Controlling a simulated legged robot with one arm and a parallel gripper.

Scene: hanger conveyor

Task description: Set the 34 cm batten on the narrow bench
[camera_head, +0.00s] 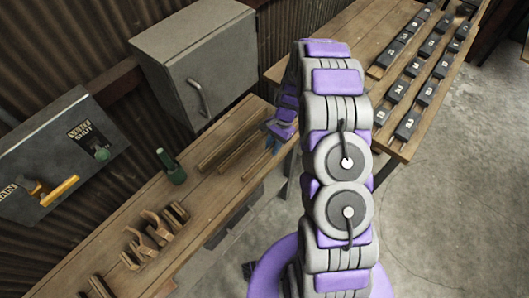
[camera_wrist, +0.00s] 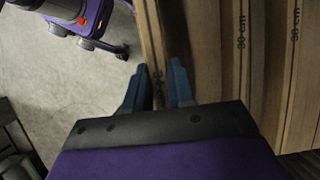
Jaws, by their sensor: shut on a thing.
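My gripper (camera_wrist: 159,80) is shut on a narrow wooden batten (camera_wrist: 151,38) at the bench edge, with a blue finger on either side. Its marking lies between the fingers and is too hidden to read. In the head view my gripper (camera_head: 273,140) is over the front edge of the wooden bench (camera_head: 190,203) along the wall, beside the battens (camera_head: 240,151). I cannot tell which bench is the narrow one.
A green bottle-like object (camera_head: 172,167) and several wooden pieces (camera_head: 150,235) stand farther left on this bench. A grey cabinet (camera_head: 195,65) is above it. Another wooden bench (camera_head: 398,132) at the right bears rows of dark blocks (camera_head: 407,125). Concrete floor (camera_head: 450,210) is open at right.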

